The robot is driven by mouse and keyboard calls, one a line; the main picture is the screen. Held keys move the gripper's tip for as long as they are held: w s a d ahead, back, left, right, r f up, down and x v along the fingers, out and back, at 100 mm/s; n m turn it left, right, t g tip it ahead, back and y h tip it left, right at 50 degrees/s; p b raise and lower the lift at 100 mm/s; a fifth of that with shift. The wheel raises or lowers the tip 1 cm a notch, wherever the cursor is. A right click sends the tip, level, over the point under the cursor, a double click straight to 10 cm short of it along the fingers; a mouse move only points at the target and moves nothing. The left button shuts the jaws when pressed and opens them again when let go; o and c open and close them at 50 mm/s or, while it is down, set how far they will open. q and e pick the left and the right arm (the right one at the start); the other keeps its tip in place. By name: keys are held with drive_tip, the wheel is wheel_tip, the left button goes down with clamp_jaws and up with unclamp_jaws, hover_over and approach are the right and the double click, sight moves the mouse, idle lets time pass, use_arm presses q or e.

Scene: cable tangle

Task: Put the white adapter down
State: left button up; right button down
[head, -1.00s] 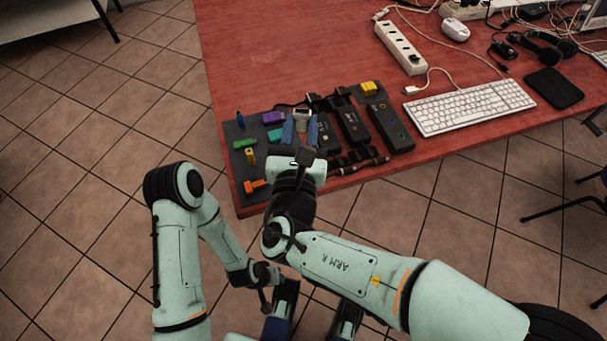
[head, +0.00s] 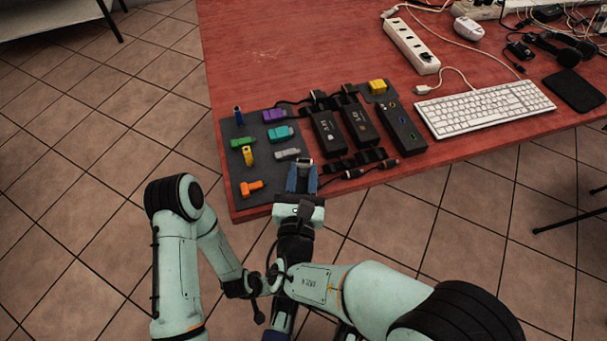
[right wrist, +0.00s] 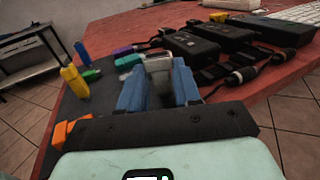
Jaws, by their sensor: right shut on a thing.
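My right gripper (head: 303,177) is shut on the white adapter (head: 304,162), which sits between its blue fingertips near the front of the dark mat (head: 234,184). In the right wrist view the adapter (right wrist: 157,66) shows as a pale, boxy piece between the two blue fingers (right wrist: 158,85). I cannot tell whether its underside touches the mat. My left arm comes in at the lower left of the head view; its gripper cannot be made out.
On the mat are a grey connector (head: 287,154), teal (head: 281,133), purple (head: 273,115), green (head: 242,142), yellow (head: 248,155) and orange (head: 251,188) pieces. Black adapters (head: 328,134) with cables lie right of them. A power strip (head: 411,45) and keyboard (head: 485,109) are farther right.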

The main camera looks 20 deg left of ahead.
drive_tip(key=shift+r, duration=0.15)
drive_tip(key=shift+f, duration=0.2)
drive_tip(key=c, duration=0.8)
unclamp_jaws()
drive_tip(key=shift+r, duration=0.1)
